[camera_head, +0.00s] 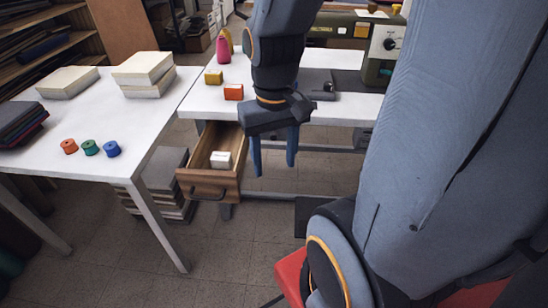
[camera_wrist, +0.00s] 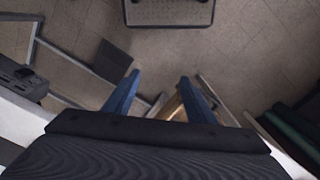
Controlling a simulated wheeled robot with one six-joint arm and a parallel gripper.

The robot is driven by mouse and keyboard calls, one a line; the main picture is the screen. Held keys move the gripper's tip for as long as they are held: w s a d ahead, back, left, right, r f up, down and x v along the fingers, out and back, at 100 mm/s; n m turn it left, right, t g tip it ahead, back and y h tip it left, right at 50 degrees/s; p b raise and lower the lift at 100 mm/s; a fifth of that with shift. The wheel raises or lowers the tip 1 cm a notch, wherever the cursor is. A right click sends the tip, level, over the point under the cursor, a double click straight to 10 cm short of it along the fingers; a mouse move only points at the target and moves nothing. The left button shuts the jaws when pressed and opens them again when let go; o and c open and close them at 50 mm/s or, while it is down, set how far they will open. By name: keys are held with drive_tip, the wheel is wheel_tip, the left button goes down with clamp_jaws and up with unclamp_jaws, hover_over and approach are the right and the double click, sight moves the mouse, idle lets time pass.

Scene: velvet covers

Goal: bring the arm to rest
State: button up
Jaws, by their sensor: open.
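My gripper (camera_head: 273,158) hangs from my arm in the head view, pointing down beside the open wooden drawer (camera_head: 191,184). Its two blue fingers are apart with nothing between them. In the wrist view the fingers (camera_wrist: 158,95) also stand apart, over the floor and frame bars. The drawer is pulled out under the white sewing table (camera_head: 205,102). A small white box (camera_head: 220,159) lies in it.
The left table (camera_head: 140,118) holds three spools, book stacks and dark folded covers (camera_head: 20,122). Stacked items lie under it.

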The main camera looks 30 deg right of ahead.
drive_tip(key=a+r+n+p, duration=0.1)
drive_tip(key=a+r+p, duration=0.1)
drive_tip(key=a+p, duration=0.2)
drive_tip(key=shift+a+r+n+p, duration=0.35)
drive_tip(key=shift+a+r+n, duration=0.05)
drive_tip(key=shift+a, duration=0.3)
drive_tip(key=shift+s, duration=0.1)
idle(0.5)
